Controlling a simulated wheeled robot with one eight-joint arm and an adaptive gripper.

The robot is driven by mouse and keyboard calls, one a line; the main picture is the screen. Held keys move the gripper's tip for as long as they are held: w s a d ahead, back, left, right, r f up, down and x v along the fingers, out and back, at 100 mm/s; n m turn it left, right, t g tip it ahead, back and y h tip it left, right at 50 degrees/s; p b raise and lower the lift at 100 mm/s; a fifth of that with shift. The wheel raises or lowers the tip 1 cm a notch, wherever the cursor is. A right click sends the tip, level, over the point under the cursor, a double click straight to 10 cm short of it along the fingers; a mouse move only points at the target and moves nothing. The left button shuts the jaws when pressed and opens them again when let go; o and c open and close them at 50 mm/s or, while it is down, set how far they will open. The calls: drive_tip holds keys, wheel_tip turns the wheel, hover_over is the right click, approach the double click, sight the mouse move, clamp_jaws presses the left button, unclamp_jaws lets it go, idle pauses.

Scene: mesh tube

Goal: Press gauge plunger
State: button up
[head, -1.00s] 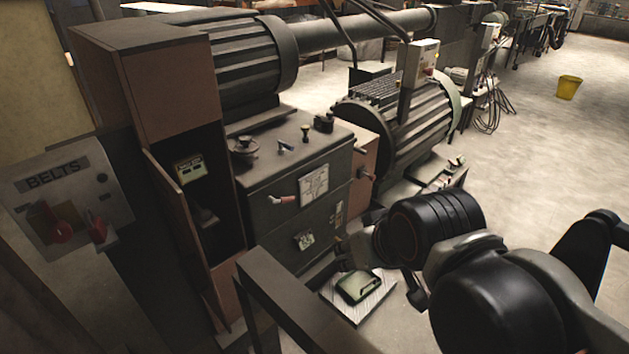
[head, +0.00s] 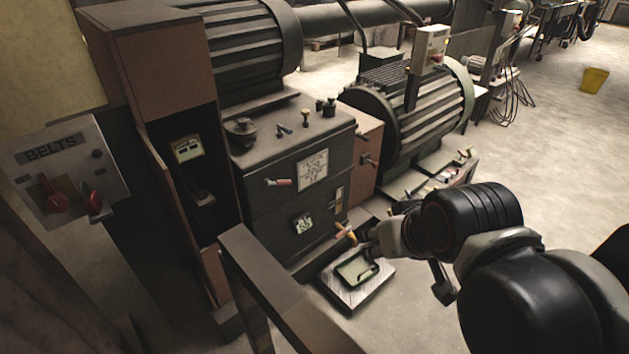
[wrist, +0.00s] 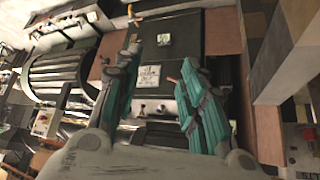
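I cannot say for certain which part is the gauge plunger. A small square gauge-like plate (head: 303,223) sits low on the dark machine's front and shows in the wrist view (wrist: 163,40). Another gauge-like box (head: 187,149) sits inside the open brown cabinet. My gripper (wrist: 160,62) has teal fingers spread wide with nothing between them, facing the machine front. In the head view my gripper (head: 366,243) is small and partly hidden by my wrist, right of the low plate.
A red-handled lever (head: 279,182) and a white panel (head: 312,169) are on the machine front. A green tray (head: 357,268) lies on a low plate below my gripper. A dark rail (head: 270,285) crosses the foreground. Open floor (head: 560,150) lies right.

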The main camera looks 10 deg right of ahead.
drive_tip(key=shift+c, duration=0.6)
clamp_jaws()
drive_tip(key=w+a+r+n+g+y+p, duration=0.1)
drive_tip(key=w+a+r+n+y, duration=0.1)
drive_tip(key=w+a+n, duration=0.75)
drive_tip(key=w+a+r+n+g+y+p, duration=0.15)
drive_tip(key=w+a, duration=0.25)
drive_tip(key=w, duration=1.1)
drive_tip(key=w+a+f+n+g+y+p, duration=0.2)
drive_tip(key=w+a+f+n+y+p, duration=0.1)
drive_tip(key=w+a+f+n, duration=0.8)
drive_tip(key=w+a+f, duration=0.4)
drive_tip(key=a+f, duration=0.3)
drive_tip(key=shift+w+n, duration=0.3)
drive_tip(key=shift+n, duration=0.1)
drive_tip(key=shift+y, duration=0.25)
